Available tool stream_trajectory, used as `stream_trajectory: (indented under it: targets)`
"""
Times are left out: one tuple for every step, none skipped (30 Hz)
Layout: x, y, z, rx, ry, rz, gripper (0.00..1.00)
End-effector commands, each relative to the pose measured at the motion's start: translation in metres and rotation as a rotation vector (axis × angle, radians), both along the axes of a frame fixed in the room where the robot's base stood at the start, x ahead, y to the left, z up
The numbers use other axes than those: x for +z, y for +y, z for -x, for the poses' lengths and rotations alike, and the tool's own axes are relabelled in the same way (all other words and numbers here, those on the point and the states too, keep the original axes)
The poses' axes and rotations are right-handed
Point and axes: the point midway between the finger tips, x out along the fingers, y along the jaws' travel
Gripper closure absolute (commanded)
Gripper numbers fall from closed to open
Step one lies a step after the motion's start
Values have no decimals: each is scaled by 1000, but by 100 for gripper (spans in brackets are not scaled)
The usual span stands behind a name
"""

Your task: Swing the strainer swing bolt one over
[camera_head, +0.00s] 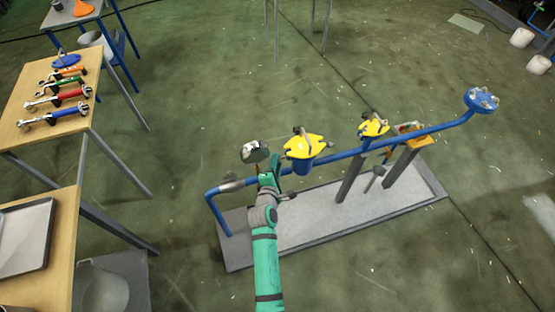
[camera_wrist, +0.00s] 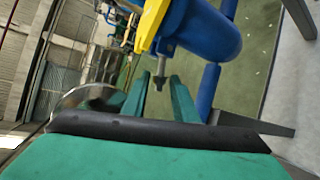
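A blue strainer body with a yellow lid (camera_head: 304,146) stands on the blue pipe, just right of my gripper. In the wrist view, its blue body (camera_wrist: 205,32) and the edge of its yellow lid (camera_wrist: 152,20) fill the top middle. A grey swing bolt (camera_wrist: 160,76) hangs from the lid edge and shows in the gap between my fingertips. My gripper (camera_wrist: 160,82) is open, with its two green fingers apart. I cannot tell whether either finger touches the bolt. In the head view, my wrist partly hides the gripper.
The blue pipe (camera_head: 430,130) runs above a grey tray (camera_head: 320,215). A second yellow-topped fitting (camera_head: 373,127) and a blue flange (camera_head: 481,99) lie farther right. A round grey part (camera_head: 254,151) is close by my gripper. Several wrenches (camera_head: 57,98) lie on the left table (camera_head: 25,85).

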Motion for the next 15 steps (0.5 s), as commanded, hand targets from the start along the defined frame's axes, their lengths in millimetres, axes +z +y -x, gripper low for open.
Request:
stream_trajectory:
  targets:
    - [-2,-1,-7,0,0,0,74]
    - [-3,-1,-10,0,0,0,74]
    - [-4,-2,-14,0,-1,-1,74]
    - [-4,-2,-16,0,-1,-1,74]
    - [-5,-3,-18,0,-1,-1,74]
    - [-6,-3,-20,0,-1,-1,74]
    - [-6,-3,-22,0,-1,-2,74]
    - [-7,-3,-23,0,-1,-2,74]
    - [-7,-4,-24,0,-1,-2,74]
    - [-7,-4,-24,-1,0,-2,74]
    - [-8,-4,-24,-1,0,-2,74]
    - [-8,-4,-24,0,-1,-2,74]
    - [-8,-4,-24,0,-1,-2,74]
    - [-8,-4,-24,0,-1,-2,74]
    - [-8,-4,-24,0,-1,-2,74]
